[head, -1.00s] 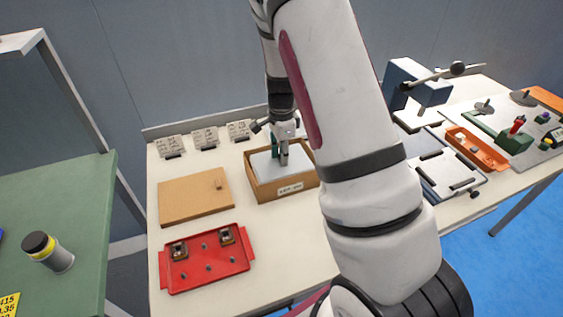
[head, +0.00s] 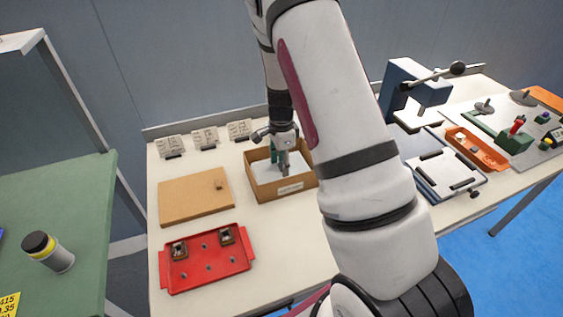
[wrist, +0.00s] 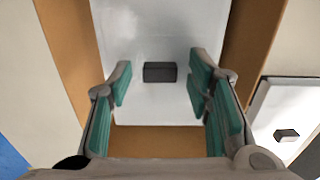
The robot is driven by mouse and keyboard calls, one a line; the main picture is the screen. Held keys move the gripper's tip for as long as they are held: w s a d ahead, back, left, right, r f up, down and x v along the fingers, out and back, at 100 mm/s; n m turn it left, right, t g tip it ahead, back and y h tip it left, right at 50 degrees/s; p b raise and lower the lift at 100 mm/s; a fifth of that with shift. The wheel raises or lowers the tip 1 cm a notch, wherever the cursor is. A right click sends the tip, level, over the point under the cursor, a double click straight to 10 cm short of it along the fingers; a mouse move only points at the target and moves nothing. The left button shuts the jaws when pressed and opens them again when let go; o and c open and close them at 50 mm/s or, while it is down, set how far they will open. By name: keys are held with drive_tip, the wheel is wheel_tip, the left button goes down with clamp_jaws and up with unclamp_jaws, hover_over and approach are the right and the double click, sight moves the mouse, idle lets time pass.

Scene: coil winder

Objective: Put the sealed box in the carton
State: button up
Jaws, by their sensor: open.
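The carton (head: 267,192) is a brown open-topped box with a label on its front, standing towards the back of the cream table. The sealed box, with a flat white top (head: 264,166), lies inside the carton, below its rim. In the wrist view its white top (wrist: 145,38) carries a dark block (wrist: 160,72), with brown carton walls around it. My gripper (head: 284,170) reaches down into the carton. In the wrist view my gripper (wrist: 160,85) is open, one green-padded finger on each side of the dark block, with gaps between. The lower sides of the sealed box are hidden.
A tan lid-like panel (head: 195,203) with a small knob lies left of the carton. A red tray (head: 208,262) with parts is at the front. Several card stands (head: 205,138) line the back. A blue press (head: 415,88) stands right. My arm hides the table's middle.

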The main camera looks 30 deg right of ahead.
drive_tip(key=s+a+r+n+t, duration=0.1)
drive_tip(key=s+a+r+n, duration=0.2)
drive_tip(key=r, duration=0.8)
drive_tip(key=s+a+r+n, duration=0.2)
drive_tip(key=a+r, duration=0.1)
drive_tip(key=r, duration=0.8)
drive_tip(key=s+a+r+n+t, duration=0.2)
drive_tip(key=s+a+r+n, duration=0.2)
drive_tip(key=s+n, duration=0.3)
drive_tip(key=s+a+r+n+t, duration=0.1)
drive_tip(key=s+a+r+n, duration=0.3)
drive_tip(key=s+n, duration=0.4)
drive_tip(key=s+r, duration=0.1)
drive_tip(key=s, duration=0.4)
drive_tip(key=shift+s+a+t, duration=0.2)
drive_tip(key=shift+s+t, duration=0.15)
drive_tip(key=shift+t, duration=0.05)
